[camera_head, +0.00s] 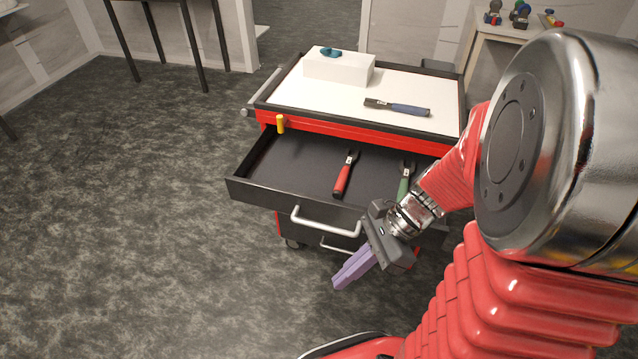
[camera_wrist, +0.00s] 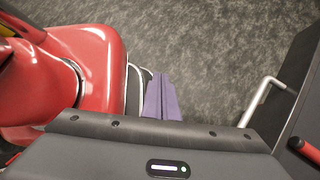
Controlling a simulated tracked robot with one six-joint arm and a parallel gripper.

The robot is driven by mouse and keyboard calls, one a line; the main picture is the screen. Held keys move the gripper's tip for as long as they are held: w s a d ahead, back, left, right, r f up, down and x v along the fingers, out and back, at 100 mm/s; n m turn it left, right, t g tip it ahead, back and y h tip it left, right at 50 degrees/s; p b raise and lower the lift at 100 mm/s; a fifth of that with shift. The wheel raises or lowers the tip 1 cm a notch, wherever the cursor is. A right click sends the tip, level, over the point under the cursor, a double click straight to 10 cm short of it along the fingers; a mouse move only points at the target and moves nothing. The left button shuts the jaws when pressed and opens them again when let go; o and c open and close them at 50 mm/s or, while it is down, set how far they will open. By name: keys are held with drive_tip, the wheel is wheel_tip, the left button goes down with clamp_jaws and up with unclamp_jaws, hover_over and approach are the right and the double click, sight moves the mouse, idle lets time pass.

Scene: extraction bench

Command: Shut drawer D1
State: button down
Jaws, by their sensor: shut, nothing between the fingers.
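The black drawer (camera_head: 270,192) of the red tool cart stands pulled out, taken to be D1; no label is readable. Its pale bar handle (camera_head: 325,224) is on the front face, and it also shows at the right of the wrist view (camera_wrist: 262,100). A red-handled tool (camera_head: 343,178) and a green-handled tool (camera_head: 404,182) lie inside. My gripper (camera_head: 350,272), with purple fingers, is shut and empty in front of the drawer, below and right of the handle, apart from it. The fingers also show in the wrist view (camera_wrist: 162,98). My arm hides the drawer's right end.
The cart's white top (camera_head: 350,92) holds a white box (camera_head: 338,68) with a teal item (camera_head: 331,52), and a blue-handled tool (camera_head: 398,107). A yellow piece (camera_head: 281,123) sits at the cart's upper left front. Another handle (camera_head: 338,247) shows below. The floor left is clear.

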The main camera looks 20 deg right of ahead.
drive_tip(key=w+d+f+m+t+y, duration=0.1)
drive_tip(key=d+f+m+t, duration=0.3)
drive_tip(key=m, duration=1)
drive_tip(key=w+d+f+m+t+y, duration=0.2)
drive_tip(key=d+f+m+t, duration=0.3)
drive_tip(key=m+t, duration=0.4)
drive_tip(key=m, duration=0.5)
drive_tip(key=shift+w+d+f+t, duration=0.2)
drive_tip(key=shift+d+t, duration=0.1)
drive_tip(key=shift+t, duration=0.1)
drive_tip(key=shift+w+a, duration=0.1)
drive_tip(key=shift+a, duration=0.05)
drive_tip(key=w+a+f, duration=0.1)
drive_tip(key=w+a, duration=0.3)
drive_tip(key=w, duration=0.6)
drive_tip(key=shift+w+f, duration=0.15)
drive_tip(key=shift+w, duration=0.15)
drive_tip(key=shift+w, duration=0.2)
